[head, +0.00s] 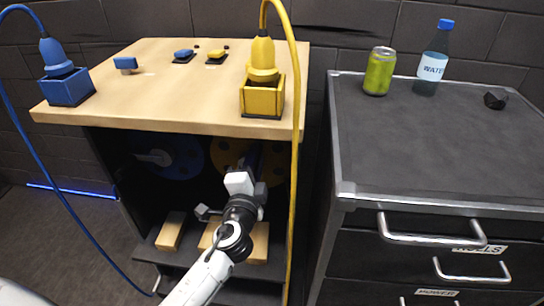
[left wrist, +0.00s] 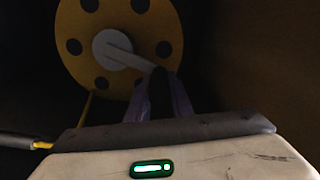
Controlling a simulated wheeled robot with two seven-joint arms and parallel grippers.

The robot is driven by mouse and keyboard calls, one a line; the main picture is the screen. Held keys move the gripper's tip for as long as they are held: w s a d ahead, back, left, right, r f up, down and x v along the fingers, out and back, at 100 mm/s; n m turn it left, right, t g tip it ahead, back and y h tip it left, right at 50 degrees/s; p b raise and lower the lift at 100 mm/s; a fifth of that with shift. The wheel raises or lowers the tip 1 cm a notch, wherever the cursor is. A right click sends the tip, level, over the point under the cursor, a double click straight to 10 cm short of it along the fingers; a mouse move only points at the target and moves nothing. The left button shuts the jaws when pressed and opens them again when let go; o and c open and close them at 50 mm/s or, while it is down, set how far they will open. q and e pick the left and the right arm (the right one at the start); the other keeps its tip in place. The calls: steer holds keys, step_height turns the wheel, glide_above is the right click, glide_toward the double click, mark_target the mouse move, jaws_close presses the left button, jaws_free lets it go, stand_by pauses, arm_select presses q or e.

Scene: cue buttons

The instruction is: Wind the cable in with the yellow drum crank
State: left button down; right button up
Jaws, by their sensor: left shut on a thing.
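The yellow drum (head: 222,150) sits in the dark space under the wooden bench, partly hidden by my left arm. In the left wrist view the yellow drum (left wrist: 120,45) has round holes and a grey hub, and its pale crank (left wrist: 128,56) slants down right from the hub. My left gripper (head: 252,160) reaches under the bench, and in the left wrist view its fingers close at the crank's outer end. The yellow cable (head: 294,150) arches from a yellow plug (head: 262,60) and hangs down the bench's right side. My right gripper is out of view.
A blue drum (head: 180,158) with its own crank sits left of the yellow one. Blue and yellow buttons and sockets are on the bench top (head: 150,90). A dark drawer cabinet (head: 440,130) stands close on the right, with a can (head: 379,71) and bottle (head: 432,62).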

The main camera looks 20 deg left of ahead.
arm_select(q)
steer(key=shift+d+f, duration=0.1)
steer(key=shift+d, duration=0.3)
steer(key=shift+w+m, duration=0.1)
steer(key=shift+m, duration=0.2)
steer(key=c, duration=1.6)
jaws_free()
steer(key=shift+o, duration=0.2)
steer(key=shift+a, duration=0.1)
steer(key=shift+s, duration=0.4)
steer(key=b+v, duration=0.1)
steer(key=v, duration=0.8)
steer(key=shift+s, duration=0.25)
